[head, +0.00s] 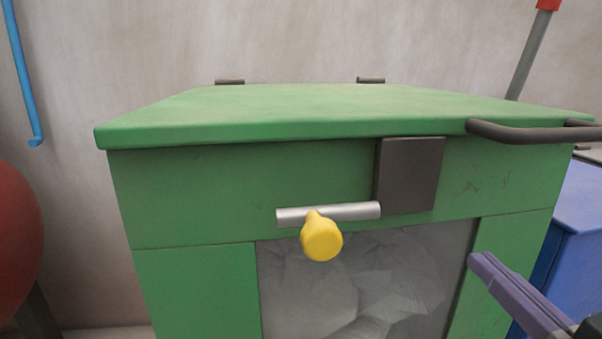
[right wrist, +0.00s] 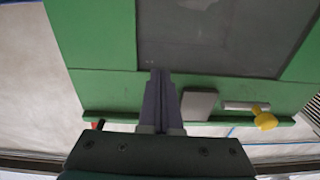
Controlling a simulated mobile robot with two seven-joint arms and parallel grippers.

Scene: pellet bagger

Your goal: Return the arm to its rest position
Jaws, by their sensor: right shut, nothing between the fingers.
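My right gripper (head: 478,262) is at the lower right of the head view, in front of the green pellet bagger (head: 190,200). In the right wrist view its two purple fingers (right wrist: 160,75) lie together with nothing between them. They point at the bagger's front beside the grey window (right wrist: 210,35). The yellow knob (head: 321,240) on its silver bar (head: 350,211) is to the left of the gripper and apart from it. The lid (head: 300,110) is down. My left gripper is not in view.
A dark handle (head: 530,133) juts from the lid's right front edge, above my right gripper. A dark plate (head: 409,174) is on the front. A blue box (head: 580,215) stands at the right and a red rounded object (head: 15,240) at the left. A wall is behind.

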